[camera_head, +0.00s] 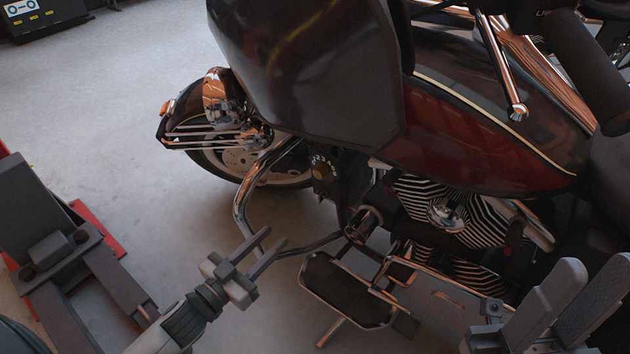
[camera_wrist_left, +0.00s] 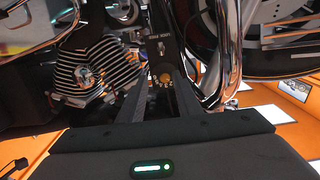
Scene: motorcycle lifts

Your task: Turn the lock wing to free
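A small yellow-gold lock wing (camera_head: 320,172) sits on a dark plate with white numbers, the dial plate (camera_head: 328,182), low on the motorcycle between the front wheel and the engine. In the left wrist view, the gold wing (camera_wrist_left: 165,77) shows between and beyond the fingertips; its exact angle is too small to read. My left gripper (camera_head: 277,237) is open and empty, below and left of the plate in the head view, with its fingers pointing toward it. No contact shows. My right gripper (camera_head: 602,266) is at the bottom right corner, fingers apart and empty.
A chrome tube (camera_head: 250,190) curves down just left of the plate. The finned engine (camera_head: 445,212) and a footboard (camera_head: 345,292) stand to the right and below. A red and grey lift part (camera_head: 95,225) is at the left.

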